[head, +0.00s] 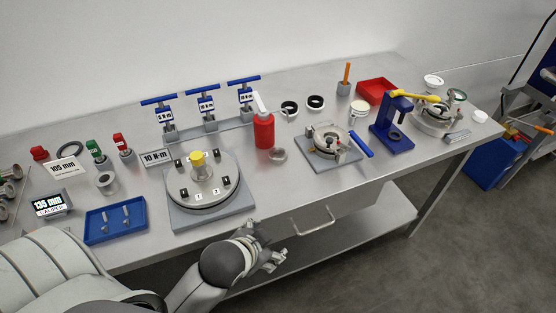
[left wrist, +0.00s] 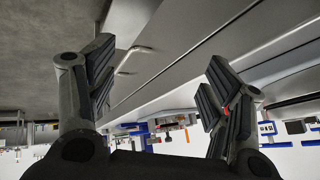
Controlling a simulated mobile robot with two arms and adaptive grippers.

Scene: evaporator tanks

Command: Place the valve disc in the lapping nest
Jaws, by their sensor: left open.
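My left gripper (head: 274,258) is open and empty in front of the bench's front edge, left of the drawer handle. In the left wrist view its two fingers (left wrist: 165,88) stand wide apart with nothing between them. My right gripper is out of view.
A round plate with numbered blocks and a yellow cap (head: 197,158) stands near the front edge. A red bottle (head: 264,130), blue press (head: 391,138), red tray (head: 377,91) and blue tray (head: 116,237) are on the bench. The drawer handle (head: 313,227) juts out below.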

